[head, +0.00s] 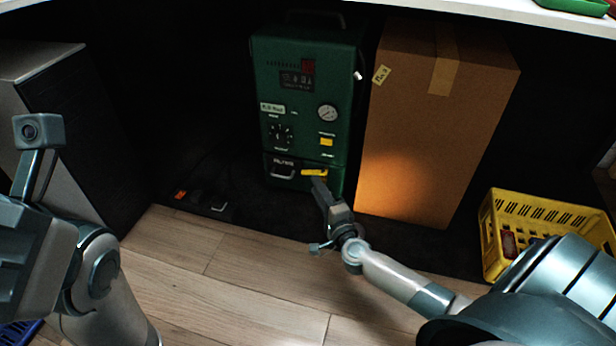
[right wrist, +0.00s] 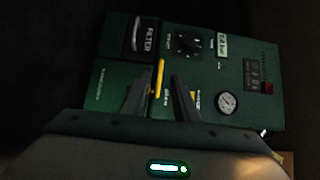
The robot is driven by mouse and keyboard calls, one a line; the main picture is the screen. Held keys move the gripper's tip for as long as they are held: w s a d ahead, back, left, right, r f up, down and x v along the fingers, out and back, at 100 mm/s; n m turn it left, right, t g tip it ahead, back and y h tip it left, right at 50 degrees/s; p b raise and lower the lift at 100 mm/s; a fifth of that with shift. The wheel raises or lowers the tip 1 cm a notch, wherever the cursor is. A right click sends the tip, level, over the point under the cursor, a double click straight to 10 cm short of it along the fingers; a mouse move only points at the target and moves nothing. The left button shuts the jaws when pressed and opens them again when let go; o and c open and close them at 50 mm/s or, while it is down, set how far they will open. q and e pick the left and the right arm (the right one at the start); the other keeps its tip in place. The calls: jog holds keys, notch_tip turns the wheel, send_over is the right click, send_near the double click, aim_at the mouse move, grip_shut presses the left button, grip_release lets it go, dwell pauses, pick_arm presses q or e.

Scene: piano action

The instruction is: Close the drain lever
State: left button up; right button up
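The green machine (head: 290,55) stands upright under the white counter. Its yellow drain lever (head: 314,172) sticks out low on the front, right of the filter drawer handle (head: 283,170), and looks roughly level in the head view. My right gripper (head: 319,183) is at the lever, partly hiding the panel below it. In the right wrist view, the fingers of the right gripper (right wrist: 158,88) are apart, and the yellow lever (right wrist: 158,76) shows in the gap between them. I cannot tell if either finger touches it. My left arm is at the left edge; its fingers are not seen.
A tall cardboard box (head: 425,125) stands close to the machine's right side. A yellow crate (head: 500,268) is at the right. A grey cabinet (head: 75,150) stands at the left. A dark mat with a small handled item (head: 205,203) lies left of the machine. Wooden floor in front is clear.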

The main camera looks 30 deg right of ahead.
aim_at(309, 175)
jog(key=w+b, duration=0.1)
jog(key=w, duration=0.1)
jog(key=w+d+b, duration=0.1)
jog(key=w, duration=0.2)
jog(key=w+b, duration=0.1)
jog(key=w, duration=0.1)
jog(key=shift+w+d, duration=0.25)
jog(key=shift+w, duration=0.05)
grip_shut()
